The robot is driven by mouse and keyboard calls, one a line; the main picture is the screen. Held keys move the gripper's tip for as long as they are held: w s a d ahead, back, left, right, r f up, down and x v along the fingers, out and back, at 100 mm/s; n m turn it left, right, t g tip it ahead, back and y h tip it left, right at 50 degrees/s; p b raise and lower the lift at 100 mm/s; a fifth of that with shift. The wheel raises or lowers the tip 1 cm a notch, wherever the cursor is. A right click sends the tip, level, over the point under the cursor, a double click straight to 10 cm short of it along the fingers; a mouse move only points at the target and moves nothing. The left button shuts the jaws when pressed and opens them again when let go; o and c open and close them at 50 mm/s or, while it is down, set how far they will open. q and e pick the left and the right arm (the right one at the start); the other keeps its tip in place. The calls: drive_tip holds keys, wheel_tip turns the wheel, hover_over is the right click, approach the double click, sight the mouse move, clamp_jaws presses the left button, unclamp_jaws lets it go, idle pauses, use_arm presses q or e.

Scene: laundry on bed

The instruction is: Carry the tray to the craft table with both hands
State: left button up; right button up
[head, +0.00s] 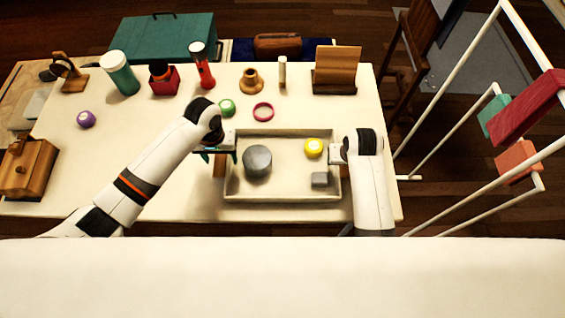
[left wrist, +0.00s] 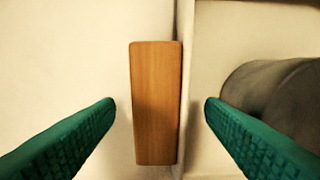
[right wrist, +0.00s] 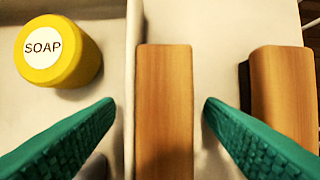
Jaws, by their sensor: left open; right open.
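The cream tray (head: 283,201) sits on the white table, holding a grey round object (head: 257,162), a yellow soap tin (head: 314,148) and a small grey block (head: 320,180). My left gripper (head: 214,152) is at the tray's left side. In the left wrist view its open green fingers (left wrist: 160,106) stand on either side of a wooden handle (left wrist: 156,100) on the tray's edge. My right gripper (head: 337,152) is at the right side. In the right wrist view its open fingers (right wrist: 160,106) flank the other wooden handle (right wrist: 165,110). The soap tin (right wrist: 58,52) shows left of that handle.
Behind the tray on the table (head: 150,180) are a pink ring (head: 263,112), a green tin (head: 227,107) and a wooden stand (head: 337,70). A wooden box (head: 28,168) stands at the far left. A white rack (head: 450,100) with hanging cloths stands right of the table.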

use_arm(q)
drive_tip(key=shift+f, duration=0.3)
use_arm(e)
drive_tip(key=shift+f, duration=0.25)
use_arm(q)
drive_tip(key=shift+c, duration=0.5)
use_arm(e)
drive_tip(key=shift+c, duration=0.5)
use_arm(q)
drive_tip(key=c, duration=1.2)
use_arm(e)
drive_tip(key=c, duration=1.2)
drive_tip(key=shift+w, duration=0.1)
use_arm(q)
drive_tip(key=shift+r, duration=0.1)
